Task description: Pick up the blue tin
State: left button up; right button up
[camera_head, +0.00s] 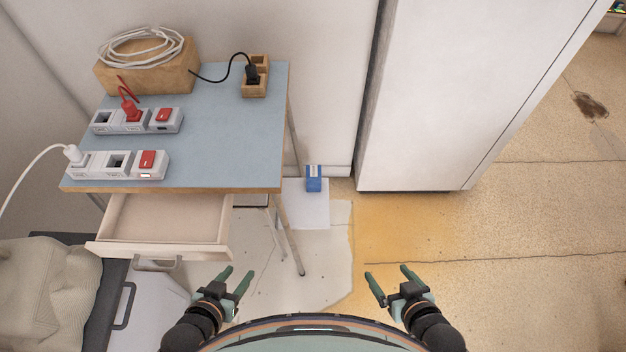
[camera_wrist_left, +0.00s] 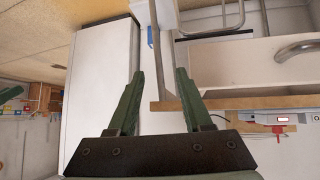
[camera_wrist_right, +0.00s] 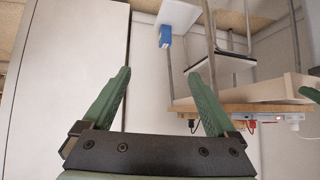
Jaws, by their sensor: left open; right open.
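The blue tin (camera_head: 313,180) is a small blue box with a pale label on its top. It stands near the wall, between the table and the tall white cabinet, at the far edge of a white sheet on the floor. It also shows in the left wrist view (camera_wrist_left: 150,38) and the right wrist view (camera_wrist_right: 165,35). My left gripper (camera_head: 239,276) is open and empty, well short of the tin and to its left. My right gripper (camera_head: 387,273) is open and empty, well short of the tin and to its right.
A blue-topped table (camera_head: 215,130) holds power strips, a wooden block with a cable and a small wooden box. Its open drawer (camera_head: 165,220) juts out at left. A tall white cabinet (camera_head: 450,90) stands at right.

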aim_at(314, 171)
jog(key=i+l, duration=0.2)
jog(key=l, duration=0.2)
jog(key=i+l, duration=0.15)
jog(key=l, duration=0.25)
jog(key=i+l+u, duration=0.1)
jog(key=l, duration=0.15)
jog(key=i+l+u, duration=0.1)
jog(key=l, duration=0.2)
jog(key=i+l+u, duration=0.1)
jog(key=i+l, duration=0.05)
jog(key=l, duration=0.1)
